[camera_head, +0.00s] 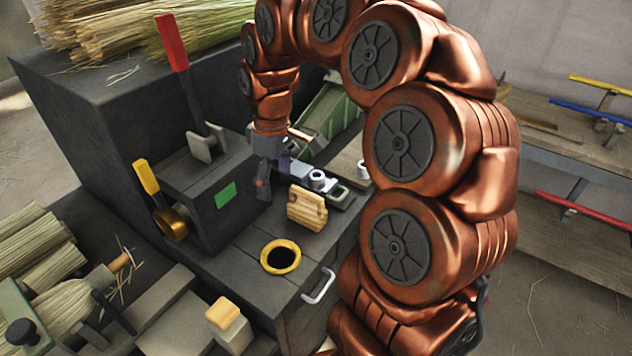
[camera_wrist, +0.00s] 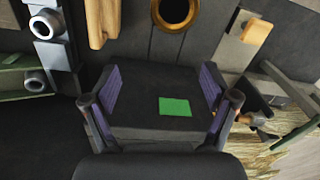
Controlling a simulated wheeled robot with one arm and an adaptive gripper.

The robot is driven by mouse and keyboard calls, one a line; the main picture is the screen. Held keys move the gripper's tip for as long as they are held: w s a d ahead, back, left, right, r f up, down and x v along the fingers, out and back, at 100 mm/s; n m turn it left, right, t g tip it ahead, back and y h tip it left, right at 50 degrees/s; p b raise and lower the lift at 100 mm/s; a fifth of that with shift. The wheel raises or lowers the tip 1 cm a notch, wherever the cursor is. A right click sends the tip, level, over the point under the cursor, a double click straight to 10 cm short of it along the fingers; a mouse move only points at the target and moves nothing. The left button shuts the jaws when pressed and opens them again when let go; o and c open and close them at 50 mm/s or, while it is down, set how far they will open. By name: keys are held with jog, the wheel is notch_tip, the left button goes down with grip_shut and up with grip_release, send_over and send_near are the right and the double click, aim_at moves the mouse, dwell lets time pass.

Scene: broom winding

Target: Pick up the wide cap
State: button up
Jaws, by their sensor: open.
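Two pale hollow caps show. One (camera_head: 317,177) sits on a metal slide on the dark bench, behind the wooden block. A second (camera_head: 362,169) is to its right. In the wrist view one cap (camera_wrist: 44,24) is at the upper left and another (camera_wrist: 36,82) is below it by a green part. I cannot tell for certain which is the wide cap. My gripper (camera_head: 272,172) is left of both caps, apart from them. In the wrist view its purple-padded fingers (camera_wrist: 161,92) are spread wide and hold nothing, with a dark box seen between them.
The dark box with a green patch (camera_head: 226,195) stands close to my gripper. A slotted wooden block (camera_head: 307,208) is in front of the slide. A brass-rimmed hole (camera_head: 281,257) opens in the bench top. Red (camera_head: 171,43) and yellow (camera_head: 146,177) levers rise at left.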

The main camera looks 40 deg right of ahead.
jog(key=shift+n, duration=0.4)
jog(key=w+d+f, duration=0.1)
jog(key=w+d, duration=0.1)
jog(key=w+d+f, duration=0.1)
jog(key=w+d, duration=0.1)
jog(key=d, duration=0.1)
jog(key=w+d+f+b, duration=0.1)
jog(key=w+d, duration=0.1)
jog(key=shift+w+d+f, duration=0.1)
jog(key=shift+d, duration=0.3)
send_near(316, 175)
jog(key=s+a, duration=0.2)
jog(key=shift+s+d+f+h, duration=0.1)
jog(key=shift+f+h, duration=0.05)
jog(key=shift+f, duration=0.2)
jog(key=shift+s+d+f+h, duration=0.1)
jog(key=shift+f+h, duration=0.05)
jog(key=shift+f, duration=0.2)
jog(key=shift+w+f+p, duration=0.2)
jog(key=shift+f+p, duration=0.45)
jog(key=shift+f, duration=2.8)
jog(key=c, duration=1)
